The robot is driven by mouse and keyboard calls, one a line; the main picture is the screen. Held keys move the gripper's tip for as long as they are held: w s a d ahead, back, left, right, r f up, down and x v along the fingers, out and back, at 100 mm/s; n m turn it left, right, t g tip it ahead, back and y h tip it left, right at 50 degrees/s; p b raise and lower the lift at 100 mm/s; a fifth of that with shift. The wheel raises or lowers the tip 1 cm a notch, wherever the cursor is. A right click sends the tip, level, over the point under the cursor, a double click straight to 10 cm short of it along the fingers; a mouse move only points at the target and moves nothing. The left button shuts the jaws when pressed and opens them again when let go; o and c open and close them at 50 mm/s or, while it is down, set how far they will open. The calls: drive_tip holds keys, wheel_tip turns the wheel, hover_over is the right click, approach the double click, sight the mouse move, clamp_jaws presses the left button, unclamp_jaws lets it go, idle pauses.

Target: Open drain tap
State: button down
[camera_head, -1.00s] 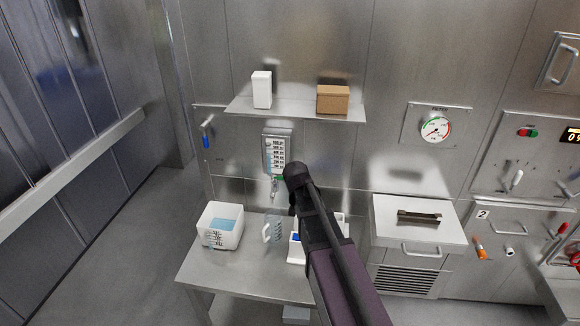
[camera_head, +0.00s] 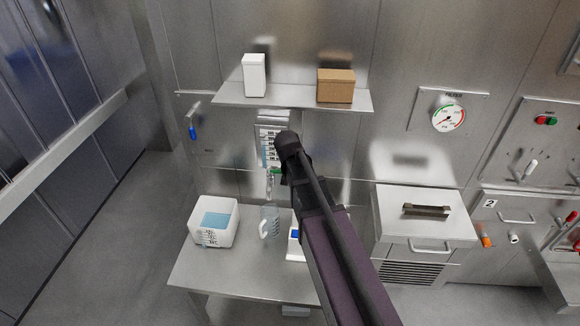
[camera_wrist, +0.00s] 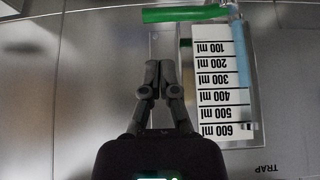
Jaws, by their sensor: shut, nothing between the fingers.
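The drain tap's green lever (camera_wrist: 185,14) lies level across the top of the wrist view, beside the clear tube below the trap. In the head view it is a small green spot (camera_head: 275,171), partly hidden by my arm. The trap (camera_wrist: 222,85) is a clear vessel with a white scale in ml and blue liquid, mounted on the wall; it also shows in the head view (camera_head: 267,148). My gripper (camera_wrist: 158,72) is shut and empty, with its fingertips in front of the trap's edge and apart from the lever. My arm hides the fingers in the head view.
A shelf (camera_head: 230,97) with a white box (camera_head: 254,75) and a brown box (camera_head: 336,86) is above the trap. Below, a steel table (camera_head: 205,276) bears a white tub (camera_head: 214,222) with blue liquid and a clear jug (camera_head: 270,222). A blue-handled valve (camera_head: 193,132) is at left.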

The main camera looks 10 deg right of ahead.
drive_tip(key=shift+s, duration=0.1)
drive_tip(key=shift+f, duration=0.15)
drive_tip(key=b+x, duration=0.8)
drive_tip(key=x, duration=0.1)
drive_tip(key=shift+w+f, duration=0.2)
drive_tip(key=shift+w, duration=0.15)
idle(0.3)
idle(0.4)
drive_tip(key=shift+d, duration=0.2)
